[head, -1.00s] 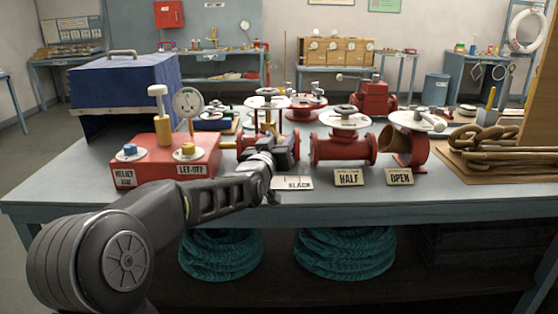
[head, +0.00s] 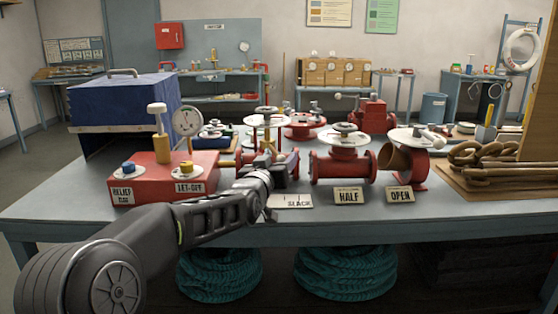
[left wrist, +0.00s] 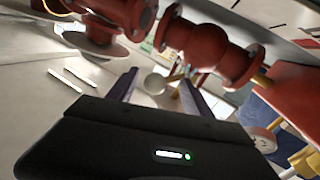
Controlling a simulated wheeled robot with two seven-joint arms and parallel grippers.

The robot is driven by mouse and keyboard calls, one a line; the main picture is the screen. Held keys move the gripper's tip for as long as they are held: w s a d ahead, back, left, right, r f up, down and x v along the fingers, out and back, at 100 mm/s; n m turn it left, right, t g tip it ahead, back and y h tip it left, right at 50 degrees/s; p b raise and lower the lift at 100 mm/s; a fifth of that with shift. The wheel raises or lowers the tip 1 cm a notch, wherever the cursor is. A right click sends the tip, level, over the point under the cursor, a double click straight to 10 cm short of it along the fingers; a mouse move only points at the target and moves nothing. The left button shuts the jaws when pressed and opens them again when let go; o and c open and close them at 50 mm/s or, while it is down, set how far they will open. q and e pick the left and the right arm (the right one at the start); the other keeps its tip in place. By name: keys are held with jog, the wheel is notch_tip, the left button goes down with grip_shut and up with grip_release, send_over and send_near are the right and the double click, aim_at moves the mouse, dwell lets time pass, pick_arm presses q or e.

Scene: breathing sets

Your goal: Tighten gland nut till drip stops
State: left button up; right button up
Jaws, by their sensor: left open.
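The left red valve (head: 246,158) stands on the bench behind the SLACK card (head: 290,202), with a white handwheel (head: 267,121) on top. Yellow brass parts (head: 267,142) show around its stem; I cannot pick out the gland nut surely, and no drip is visible. My left gripper (head: 279,172) is open in front of this valve and covers part of its body. In the left wrist view a red flanged pipe body (left wrist: 207,45) lies beyond the open fingers (left wrist: 157,92). A pale round knob (left wrist: 154,83) shows between them; nothing is gripped. My right gripper is out of view.
A red pump box (head: 150,182) with a gauge (head: 187,122) stands left. Valves behind the HALF card (head: 348,196) and OPEN card (head: 399,194) stand right. The bench front strip is clear.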

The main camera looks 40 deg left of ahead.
pick_arm(q)
jog(key=v, duration=0.7)
jog(key=shift+s+b, duration=0.35)
jog(key=shift+b, duration=0.05)
dwell(0.3)
jog(key=shift+w+d+p, duration=0.1)
jog(key=shift+d+p, duration=0.1)
jog(key=shift+p, duration=9.15)
jog(key=shift+w+a, duration=0.1)
jog(key=shift+w, duration=0.05)
